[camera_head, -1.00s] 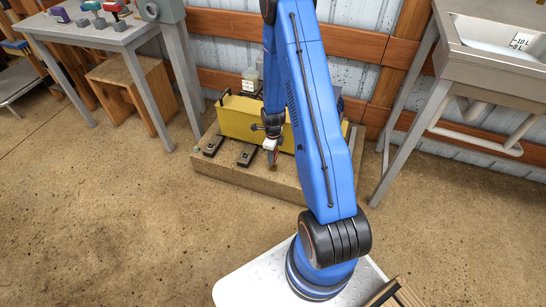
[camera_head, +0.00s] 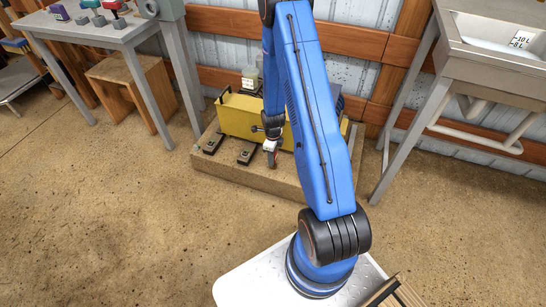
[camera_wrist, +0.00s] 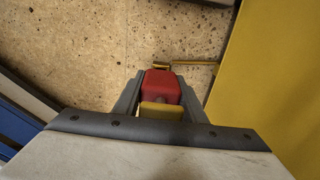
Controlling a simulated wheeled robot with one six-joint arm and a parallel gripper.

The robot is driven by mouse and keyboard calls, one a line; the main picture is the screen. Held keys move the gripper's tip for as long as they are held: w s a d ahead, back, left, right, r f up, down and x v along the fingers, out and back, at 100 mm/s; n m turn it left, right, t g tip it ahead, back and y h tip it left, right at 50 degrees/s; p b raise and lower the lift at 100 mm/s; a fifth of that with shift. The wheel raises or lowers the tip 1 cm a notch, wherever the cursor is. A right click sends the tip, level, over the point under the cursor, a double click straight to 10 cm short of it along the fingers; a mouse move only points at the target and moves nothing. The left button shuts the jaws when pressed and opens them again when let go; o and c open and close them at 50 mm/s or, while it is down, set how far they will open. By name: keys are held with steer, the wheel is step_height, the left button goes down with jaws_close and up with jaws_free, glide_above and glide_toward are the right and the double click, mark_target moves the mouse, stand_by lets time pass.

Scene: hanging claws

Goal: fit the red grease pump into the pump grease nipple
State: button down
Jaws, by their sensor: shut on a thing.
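The red grease pump (camera_wrist: 163,86) sits between the two fingers of my gripper (camera_wrist: 160,90), which is shut on it. A yellow part shows at its near end. In the wrist view, a thin brass-coloured rod (camera_wrist: 190,63) runs from the pump's far end towards a yellow surface; I cannot tell whether it is the nipple or whether the pump touches it. In the head view, my gripper (camera_head: 271,158) points down in front of the yellow machine (camera_head: 238,114), low over the base slab. The pump is too small to make out there.
The yellow machine stands on a low slab (camera_head: 235,175) with two black pedals (camera_head: 247,154) left of my gripper. A grey table (camera_head: 100,35) is at the left, and a sink (camera_head: 490,50) at the right. The floor in front is clear.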

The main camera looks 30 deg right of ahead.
steer(key=shift+f, duration=0.55)
steer(key=c, duration=1)
jaws_free()
steer(key=shift+c, duration=0.2)
step_height(320, 180, up, 18)
steer(key=shift+f, duration=0.15)
steer(key=s+a+r+n+t, duration=0.1)
steer(key=s+a+r+n, duration=0.2)
steer(key=r+n, duration=0.35)
steer(key=s+a+r+n+t, duration=0.1)
steer(key=s+a+r+n, duration=0.25)
steer(key=r, duration=0.65)
steer(key=s+a+r+n, duration=0.3)
steer(key=r+n, duration=0.1)
steer(key=r, duration=0.4)
steer(key=s+a+r+n+t, duration=0.1)
steer(key=s+a+r+n, duration=0.1)
steer(key=s, duration=0.5)
steer(key=s+a+r+n+t, duration=0.1)
steer(key=s+a+r+n, duration=0.1)
steer(key=s+r+n, duration=0.3)
steer(key=s+a+r+n, duration=0.2)
steer(key=s+r+n, duration=0.2)
steer(key=s+n, duration=0.3)
steer(key=shift+s+a+t, duration=0.15)
steer(key=shift+s+t, duration=0.25)
steer(key=shift+s, duration=0.45)
